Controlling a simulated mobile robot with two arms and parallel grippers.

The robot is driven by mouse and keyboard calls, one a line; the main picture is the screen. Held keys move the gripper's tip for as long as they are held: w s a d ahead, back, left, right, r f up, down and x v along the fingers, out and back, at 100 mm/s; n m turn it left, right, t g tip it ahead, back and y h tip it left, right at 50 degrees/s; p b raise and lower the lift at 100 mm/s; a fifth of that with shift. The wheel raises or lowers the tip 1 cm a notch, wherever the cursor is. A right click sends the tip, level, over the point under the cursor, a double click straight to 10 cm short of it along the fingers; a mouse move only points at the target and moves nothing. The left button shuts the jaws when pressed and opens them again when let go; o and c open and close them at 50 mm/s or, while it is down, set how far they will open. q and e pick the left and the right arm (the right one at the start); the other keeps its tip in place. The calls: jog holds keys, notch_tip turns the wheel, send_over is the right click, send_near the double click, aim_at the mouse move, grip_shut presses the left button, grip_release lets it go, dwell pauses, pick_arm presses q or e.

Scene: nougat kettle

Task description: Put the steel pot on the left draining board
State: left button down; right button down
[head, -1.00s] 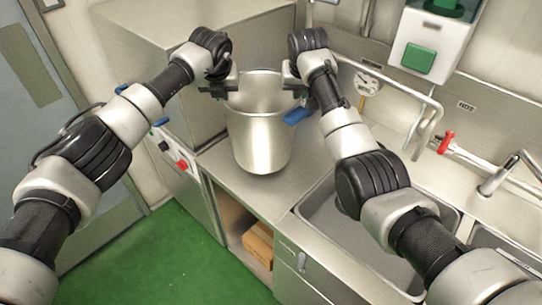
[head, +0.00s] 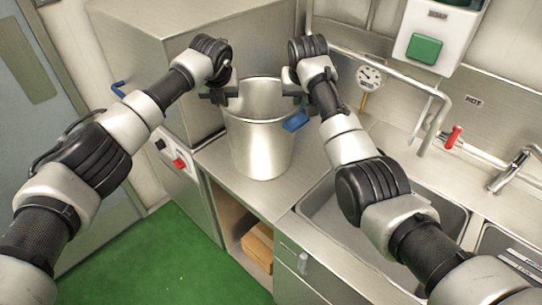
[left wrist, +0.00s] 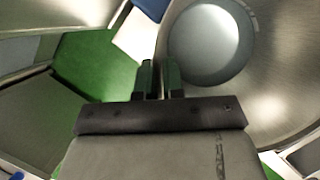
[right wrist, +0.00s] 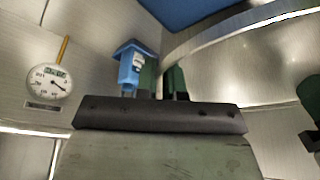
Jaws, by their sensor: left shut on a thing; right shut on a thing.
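The tall steel pot (head: 262,145) stands upright at the left draining board (head: 222,160), the bare steel counter left of the sink. I cannot tell whether its base touches the board. My left gripper (head: 232,95) is shut on the left side of the pot's rim. In the left wrist view the fingers (left wrist: 159,78) pinch the pot's wall (left wrist: 245,95). My right gripper (head: 295,90) is shut on the right side of the rim. In the right wrist view the fingers (right wrist: 163,82) close at the pot's curved rim (right wrist: 230,45).
A blue fitting (head: 297,120) is beside the right gripper. A steel cabinet (head: 165,75) stands close behind left. The sink basin (head: 322,215) lies to the right. A gauge (head: 369,76), a pipe and a red-handled tap (head: 453,137) are along the back wall.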

pick_arm(q)
jog(key=c, duration=1.7)
grip_release()
jog(key=shift+f, duration=0.2)
pick_arm(e)
jog(key=c, duration=1.7)
grip_release()
jog(key=shift+f, duration=0.2)
pick_arm(q)
jog(key=o, duration=0.5)
jog(key=shift+s+r, duration=0.2)
jog(key=shift+s, duration=0.05)
jog(key=shift+c, duration=0.2)
pick_arm(e)
jog(key=o, duration=0.5)
jog(key=shift+s+r, duration=0.2)
jog(key=shift+s, duration=0.05)
jog(key=shift+c, duration=0.2)
pick_arm(q)
jog(key=shift+w, duration=0.1)
pick_arm(e)
jog(key=shift+w, duration=0.1)
